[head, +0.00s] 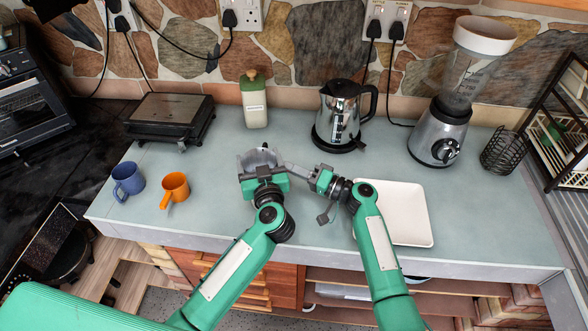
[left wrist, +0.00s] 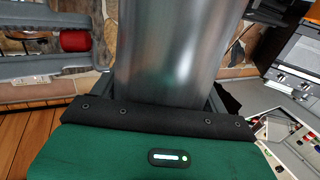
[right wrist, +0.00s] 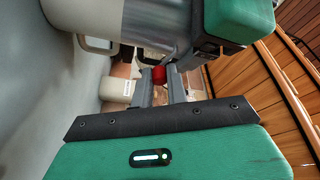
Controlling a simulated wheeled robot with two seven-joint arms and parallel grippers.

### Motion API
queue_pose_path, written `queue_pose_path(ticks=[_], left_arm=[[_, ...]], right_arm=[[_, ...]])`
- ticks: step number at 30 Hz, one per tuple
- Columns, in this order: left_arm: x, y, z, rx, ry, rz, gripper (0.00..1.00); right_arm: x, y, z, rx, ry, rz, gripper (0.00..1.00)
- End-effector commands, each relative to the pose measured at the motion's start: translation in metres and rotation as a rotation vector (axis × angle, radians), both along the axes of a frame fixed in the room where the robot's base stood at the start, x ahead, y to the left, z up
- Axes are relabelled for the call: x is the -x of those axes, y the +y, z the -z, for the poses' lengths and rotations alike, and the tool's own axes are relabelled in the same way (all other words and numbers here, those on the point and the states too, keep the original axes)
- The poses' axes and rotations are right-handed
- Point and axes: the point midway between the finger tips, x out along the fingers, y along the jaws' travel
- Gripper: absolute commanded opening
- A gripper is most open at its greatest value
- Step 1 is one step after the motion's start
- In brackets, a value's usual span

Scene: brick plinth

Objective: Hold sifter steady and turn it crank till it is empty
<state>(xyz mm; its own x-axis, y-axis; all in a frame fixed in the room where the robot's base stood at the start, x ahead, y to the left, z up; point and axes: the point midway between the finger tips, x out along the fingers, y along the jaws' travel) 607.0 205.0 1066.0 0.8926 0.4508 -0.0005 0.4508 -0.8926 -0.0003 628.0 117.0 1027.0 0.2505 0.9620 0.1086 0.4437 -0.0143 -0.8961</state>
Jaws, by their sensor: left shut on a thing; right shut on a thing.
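The sifter (head: 258,157) is a shiny metal cylinder held above the middle of the counter. Its wall fills the middle of the left wrist view (left wrist: 178,50). My left gripper (head: 262,174) is shut on the sifter body. The sifter's red crank knob (left wrist: 75,40) shows at the upper left of the left wrist view and between the fingers in the right wrist view (right wrist: 159,74). My right gripper (head: 294,168) is shut on this knob, to the right of the sifter. The inside of the sifter and anything in it cannot be made out.
A white tray (head: 420,225) lies right of my right arm. A blue mug (head: 128,182) and orange mug (head: 174,188) stand left. Counter between is clear.

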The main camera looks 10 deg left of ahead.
Motion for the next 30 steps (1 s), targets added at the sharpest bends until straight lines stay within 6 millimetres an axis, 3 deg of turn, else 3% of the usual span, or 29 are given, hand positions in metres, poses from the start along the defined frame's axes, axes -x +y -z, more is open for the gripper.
queue_pose_path(ticks=[2, 3, 6, 17, 30], left_arm=[[-0.0005, 0.0005, -0.0005, 0.0, -0.001, -0.001, 0.49], [-0.0005, 0.0005, -0.0005, 0.0, -0.001, -0.001, 0.49], [-0.0005, 0.0004, -0.0005, 0.0, -0.001, -0.001, 0.49], [-0.0001, 0.0, 0.0, 0.0, 0.0, 0.0, 0.49], [0.0, -0.0001, 0.0, 0.0, 0.0, 0.0, 0.49]], right_arm=[[0.0016, 0.0012, 0.0003, 0.0, 0.0, -0.005, 0.0], [0.0015, 0.0012, 0.0004, 0.0, 0.0, -0.005, 0.23], [0.0012, 0.001, 0.0004, 0.001, 0.001, -0.004, 0.38], [0.0009, 0.0005, 0.0003, 0.003, 0.028, -0.003, 0.38], [0.0052, -0.0003, 0.0066, 0.026, 0.316, -0.003, 0.38]])
